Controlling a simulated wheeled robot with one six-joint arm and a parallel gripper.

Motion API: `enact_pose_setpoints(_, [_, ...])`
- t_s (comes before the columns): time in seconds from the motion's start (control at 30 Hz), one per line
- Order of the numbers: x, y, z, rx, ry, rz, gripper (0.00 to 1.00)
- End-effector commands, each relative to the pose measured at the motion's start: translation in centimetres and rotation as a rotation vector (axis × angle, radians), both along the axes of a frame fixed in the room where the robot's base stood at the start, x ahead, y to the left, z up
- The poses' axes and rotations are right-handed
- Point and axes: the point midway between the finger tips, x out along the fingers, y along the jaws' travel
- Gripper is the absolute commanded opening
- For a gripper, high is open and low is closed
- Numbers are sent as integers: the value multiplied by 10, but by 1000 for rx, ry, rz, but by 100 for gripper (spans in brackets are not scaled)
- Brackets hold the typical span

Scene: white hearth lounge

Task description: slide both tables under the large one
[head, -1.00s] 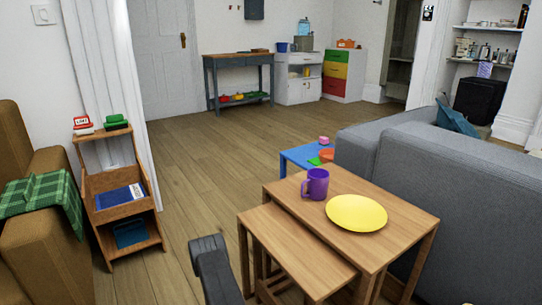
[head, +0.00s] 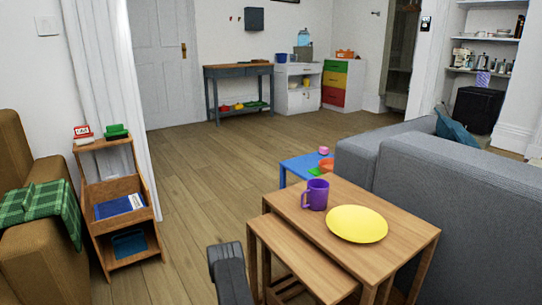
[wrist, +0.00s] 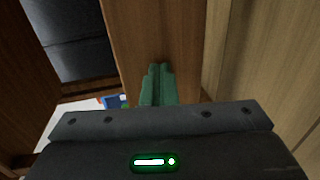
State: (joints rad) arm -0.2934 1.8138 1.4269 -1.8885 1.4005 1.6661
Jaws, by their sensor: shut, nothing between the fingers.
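The large wooden table (head: 400,232) stands beside the sofa with a purple mug (head: 315,194) and a yellow plate (head: 357,224) on it. A lower wooden table (head: 285,250) is partly under it and sticks out at its left side. Below that top, wooden rails (head: 287,290) show; I cannot tell whether they belong to the smallest table. My dark arm end is left of the lower table in the head view, its fingers out of sight. In the wrist view my gripper (wrist: 158,72) has its green fingers shut and empty, in front of a wooden surface (wrist: 150,30).
A grey sofa (head: 450,190) stands close on the right of the tables. A blue low table (head: 298,167) is behind them. A wooden rack (head: 118,187) and brown armchair (head: 35,250) are at left. Open floor (head: 190,185) lies between rack and tables.

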Motion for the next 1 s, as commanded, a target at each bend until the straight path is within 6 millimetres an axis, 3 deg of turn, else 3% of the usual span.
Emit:
enact_pose_setpoints(0.63, [25, -38, 0, 0, -3, -7, 0])
enact_pose_setpoints(1.0, [28, -42, 0, 0, -3, -4, 0])
